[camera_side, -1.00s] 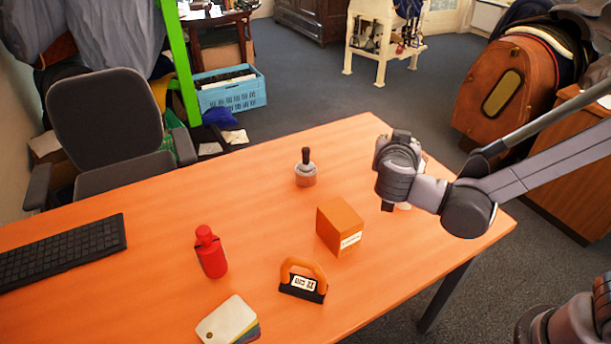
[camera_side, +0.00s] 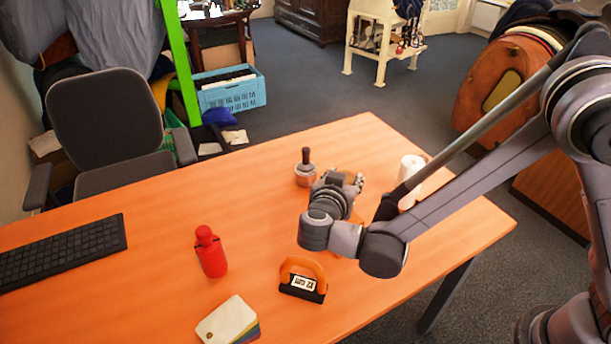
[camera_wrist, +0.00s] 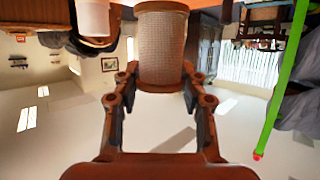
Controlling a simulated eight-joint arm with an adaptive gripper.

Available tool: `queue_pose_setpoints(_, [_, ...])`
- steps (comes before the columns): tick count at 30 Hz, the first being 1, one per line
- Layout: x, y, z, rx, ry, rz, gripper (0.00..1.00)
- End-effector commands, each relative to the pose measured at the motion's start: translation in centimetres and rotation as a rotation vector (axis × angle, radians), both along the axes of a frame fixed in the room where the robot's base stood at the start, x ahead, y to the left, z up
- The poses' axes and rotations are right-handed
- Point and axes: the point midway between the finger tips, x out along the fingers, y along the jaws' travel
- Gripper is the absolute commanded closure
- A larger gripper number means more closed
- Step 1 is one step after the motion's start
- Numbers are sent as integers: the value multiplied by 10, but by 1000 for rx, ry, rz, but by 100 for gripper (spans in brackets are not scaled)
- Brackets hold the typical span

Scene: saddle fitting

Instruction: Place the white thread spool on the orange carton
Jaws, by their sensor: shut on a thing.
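My gripper (camera_side: 343,180) is above the right-middle of the table, in front of the place where the orange carton (camera_side: 357,217) stands. My arm hides most of the carton; only a sliver of it shows. In the wrist view my gripper (camera_wrist: 160,80) is shut on the thread spool (camera_wrist: 162,48), a cylinder with brown rims and a winding that looks beige-grey in shade. The spool is held between both fingers. In the side view it is mostly hidden by my gripper. The carton cannot be made out in the wrist view.
A white cylinder (camera_side: 411,168) stands right of my gripper, partly behind my arm. A dark-handled stamp (camera_side: 305,172) stands close on the left. A red bottle (camera_side: 210,254), an orange-handled block (camera_side: 303,281) and colour cards (camera_side: 229,322) are nearer the front. A keyboard (camera_side: 62,252) lies left.

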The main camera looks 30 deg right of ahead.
Motion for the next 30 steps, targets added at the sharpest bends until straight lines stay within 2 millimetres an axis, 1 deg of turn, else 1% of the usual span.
queue_pose_setpoints(6, [0,0,-26,0,0,0,89])
queue_pose_setpoints(9, [0,0,-35,0,0,1,89])
queue_pose_setpoints(12, [0,0,-38,0,0,1,89])
queue_pose_setpoints(23, [0,0,-41,0,0,1,89])
queue_pose_setpoints(24, [0,0,-41,0,0,1,54])
queue_pose_setpoints(26, [0,0,-41,0,0,1,37])
queue_pose_setpoints(27, [0,0,-41,0,0,1,35])
queue_pose_setpoints(30, [0,0,-41,0,0,1,35])
